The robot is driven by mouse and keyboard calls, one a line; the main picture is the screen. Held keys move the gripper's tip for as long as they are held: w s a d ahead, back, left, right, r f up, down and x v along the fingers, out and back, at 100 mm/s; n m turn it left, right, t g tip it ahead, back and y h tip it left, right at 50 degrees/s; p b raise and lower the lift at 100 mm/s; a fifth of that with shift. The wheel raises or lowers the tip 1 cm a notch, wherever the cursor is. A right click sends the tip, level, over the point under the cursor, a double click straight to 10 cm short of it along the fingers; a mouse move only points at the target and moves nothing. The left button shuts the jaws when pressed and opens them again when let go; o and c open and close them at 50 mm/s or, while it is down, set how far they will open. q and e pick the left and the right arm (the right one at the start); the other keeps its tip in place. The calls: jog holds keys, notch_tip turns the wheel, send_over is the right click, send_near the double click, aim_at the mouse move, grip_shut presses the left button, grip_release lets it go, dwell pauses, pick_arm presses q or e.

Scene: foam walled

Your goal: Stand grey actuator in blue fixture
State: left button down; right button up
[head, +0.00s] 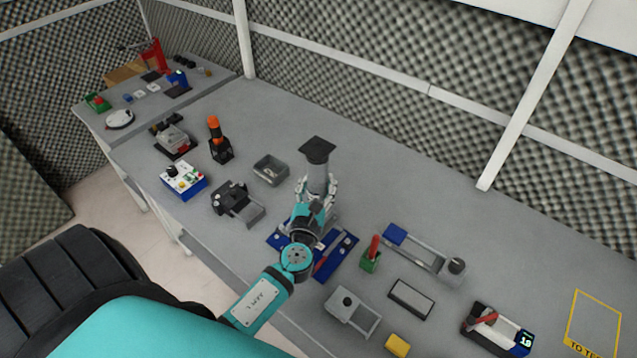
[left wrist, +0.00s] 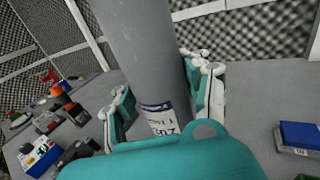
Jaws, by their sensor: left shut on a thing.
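The grey actuator (head: 317,176) is a grey cylinder with a dark square plate at its top end. My left gripper (head: 316,190) is shut on it. In the left wrist view the grey actuator (left wrist: 145,50) rises between the two fingers of my left gripper (left wrist: 165,95), with a white printed label low on its side. The blue fixture (head: 343,262) lies on the bench, partly hidden behind my left arm and gripper. I cannot tell whether the actuator's lower end touches anything. My right gripper is not in view.
Left of the gripper are a grey tray (head: 270,170), a black clamp-like device (head: 232,199) and a blue control box (head: 184,180). To the right stand a green block with a red handle (head: 371,257) and a slide with a blue end (head: 425,251). The bench behind the actuator is clear.

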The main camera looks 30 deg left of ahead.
aim_at(319, 198)
pick_arm(q)
jog(key=shift+w, duration=0.2)
jog(key=shift+w+f+b, duration=0.1)
jog(key=shift+f+b, duration=0.25)
jog(key=shift+f, duration=0.1)
jog(key=shift+f+b, duration=0.95)
jog(key=shift+b, duration=0.05)
jog(key=shift+f+b, duration=1.4)
jog(key=shift+f, duration=0.1)
jog(key=shift+f+b, duration=0.85)
jog(key=shift+f, duration=0.1)
jog(key=c, duration=0.6)
grip_release()
jog(key=shift+o, duration=0.5)
jog(key=shift+s+f, duration=0.1)
jog(key=shift+s, duration=0.1)
jog(key=v, duration=1.2)
